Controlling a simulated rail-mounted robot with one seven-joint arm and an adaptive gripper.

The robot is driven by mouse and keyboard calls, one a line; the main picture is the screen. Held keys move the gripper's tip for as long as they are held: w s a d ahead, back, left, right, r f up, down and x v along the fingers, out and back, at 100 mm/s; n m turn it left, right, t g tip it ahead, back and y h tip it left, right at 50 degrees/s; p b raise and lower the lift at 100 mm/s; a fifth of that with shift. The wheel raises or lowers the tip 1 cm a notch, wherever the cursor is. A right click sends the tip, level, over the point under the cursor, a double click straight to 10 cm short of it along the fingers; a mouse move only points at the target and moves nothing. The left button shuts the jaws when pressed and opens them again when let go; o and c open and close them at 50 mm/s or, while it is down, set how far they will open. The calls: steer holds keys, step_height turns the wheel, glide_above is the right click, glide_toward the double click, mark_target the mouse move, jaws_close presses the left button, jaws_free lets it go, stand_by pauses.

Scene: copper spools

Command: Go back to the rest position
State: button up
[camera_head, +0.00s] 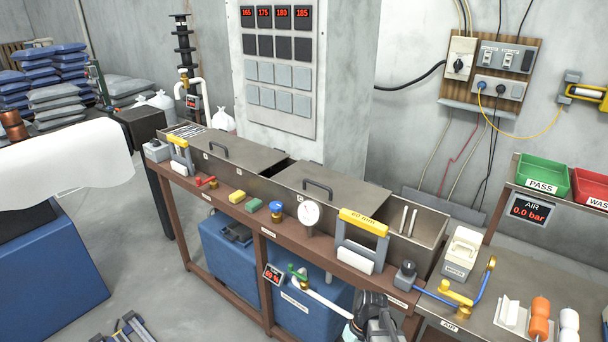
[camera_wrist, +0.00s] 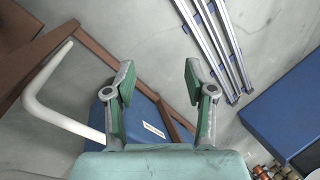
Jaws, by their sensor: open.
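My gripper (camera_wrist: 158,80) is open and empty in the wrist view, its two green-padded fingers spread apart. It points down toward the floor, with part of a blue tank (camera_wrist: 150,127) and brown bench frame behind it. In the head view, part of my arm (camera_head: 374,322) shows at the bottom edge, in front of the bench; the fingertips are not visible there. No object is between the fingers.
A long bench with metal tanks (camera_head: 335,190) runs across the middle. A white pipe (camera_head: 325,303) and blue tank (camera_head: 312,312) are close to my arm. Orange and white spools (camera_head: 540,318) stand at the right. Rails (camera_wrist: 215,45) lie on the floor.

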steer(key=s+d+f+m+g+h, duration=0.1)
steer(key=s+f, duration=0.4)
steer(key=s, duration=0.4)
steer(key=s+d+f+m+g+h, duration=0.1)
steer(key=s+f, duration=0.4)
steer(key=s, duration=0.5)
steer(key=s+d+f+m+g+h+p, duration=0.1)
steer(key=s+d+f+g, duration=0.1)
steer(key=s+f, duration=0.3)
steer(key=s, duration=0.4)
steer(key=shift+s+m, duration=0.25)
steer(key=shift+m, duration=0.05)
